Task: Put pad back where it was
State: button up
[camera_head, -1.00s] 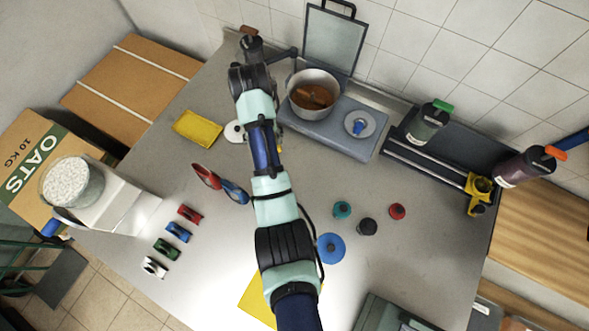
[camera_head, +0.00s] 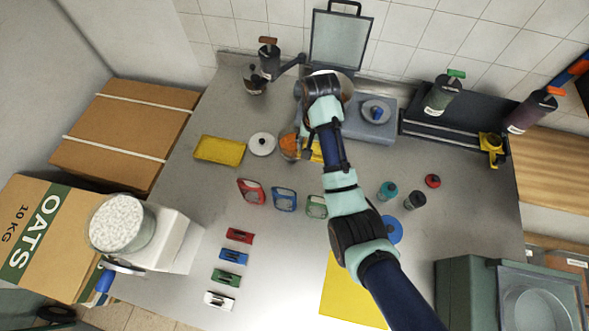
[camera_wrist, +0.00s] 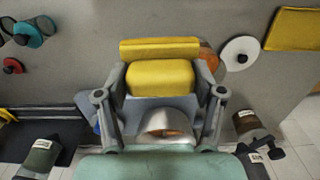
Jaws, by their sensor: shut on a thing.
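My gripper (camera_wrist: 160,85) is shut on a yellow pad (camera_wrist: 160,77), which sits between its two fingers. In the head view the arm covers most of the gripper, and a bit of the pad's yellow (camera_head: 314,150) shows beside the arm. A round orange-brown thing (camera_head: 290,146) is just left of it. Another yellow pad (camera_head: 219,150) lies flat at the left, next to a white lid (camera_head: 262,144). A flat yellow sheet (camera_head: 348,295) lies at the front. I cannot tell whether the held pad touches the counter.
A steel pot (camera_wrist: 166,124) with brown contents stands close to my gripper, mostly hidden in the head view. Red (camera_head: 251,190), blue (camera_head: 284,199) and green (camera_head: 316,206) upright pieces stand nearby. Small jars (camera_head: 388,190) are at the right. The left-middle counter (camera_head: 190,190) is clear.

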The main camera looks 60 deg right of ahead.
notch_tip(320, 180, down, 15)
jog(key=b, duration=0.5)
jog(key=shift+f, duration=2.2)
jog(key=shift+f+b, duration=0.15)
jog(key=shift+b, duration=0.15)
jog(key=o, duration=1.1)
notch_tip(320, 180, up, 12)
jog(key=p, duration=0.1)
